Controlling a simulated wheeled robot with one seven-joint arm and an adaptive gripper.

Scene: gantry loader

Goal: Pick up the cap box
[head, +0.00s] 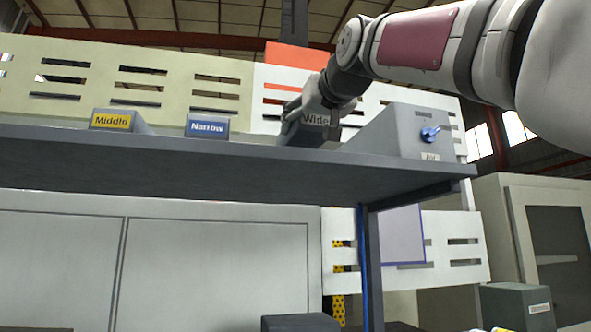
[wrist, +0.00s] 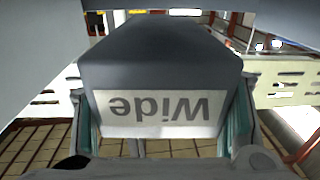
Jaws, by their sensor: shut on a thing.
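A grey box with a white "Wide" label (head: 300,132) is at the shelf's front edge in the head view. My gripper (head: 316,108) reaches it from above right and is shut on it. In the wrist view the same box (wrist: 160,55) fills the middle, its label upside down, with a finger pad against each side. I cannot tell whether it touches the shelf. A box labelled "Middle" (head: 120,121) in yellow and one labelled "Narrow" (head: 207,126) in blue stand to its left. No label reading "cap" is legible.
The dark grey shelf (head: 200,165) spans the view. A sloped grey housing with a blue knob (head: 430,134) stands close to the right of the held box. Slotted panels (head: 130,75) rise behind. Large grey cabinet doors (head: 215,265) are below the shelf.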

